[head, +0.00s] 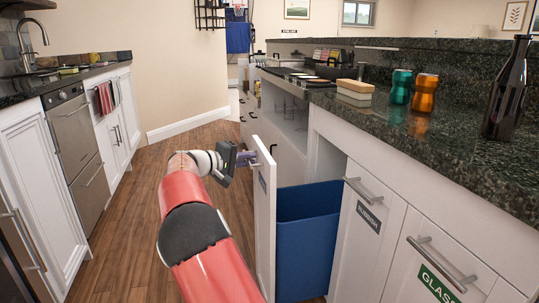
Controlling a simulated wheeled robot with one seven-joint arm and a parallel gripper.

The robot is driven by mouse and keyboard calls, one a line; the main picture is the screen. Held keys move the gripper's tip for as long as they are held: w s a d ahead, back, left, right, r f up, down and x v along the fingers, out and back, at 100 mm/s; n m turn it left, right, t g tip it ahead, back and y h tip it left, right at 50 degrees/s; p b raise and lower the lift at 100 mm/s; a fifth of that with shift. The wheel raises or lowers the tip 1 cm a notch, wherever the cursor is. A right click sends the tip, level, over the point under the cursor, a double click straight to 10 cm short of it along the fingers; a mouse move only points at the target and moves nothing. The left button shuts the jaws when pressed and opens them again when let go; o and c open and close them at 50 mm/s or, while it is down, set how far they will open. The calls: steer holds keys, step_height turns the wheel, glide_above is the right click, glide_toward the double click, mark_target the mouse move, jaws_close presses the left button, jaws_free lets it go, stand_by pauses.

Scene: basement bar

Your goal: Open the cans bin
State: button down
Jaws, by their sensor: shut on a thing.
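A pull-out bin stands out from the white cabinet in the head view, with its white front panel (264,215) towards the left and a blue bin (308,240) behind it. The panel carries a small dark label (262,183) seen too edge-on to read. My gripper (254,160) is at the upper part of this panel, shut on its handle. The handle is mostly hidden by the fingers. The inside of the blue bin is only partly in view.
To the right are a closed front labelled RUBBISH (369,217) and one labelled GLASS (438,284). Wooden floor (130,215) is clear left of the arm.

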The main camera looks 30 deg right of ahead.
steer(key=shift+w+a, duration=0.2)
steer(key=shift+a, duration=0.55)
steer(key=shift+w+a, duration=0.15)
steer(key=shift+a, duration=0.55)
steer(key=c, duration=1.5)
jaws_free()
steer(key=v, duration=0.7)
steer(key=shift+a+p, duration=0.35)
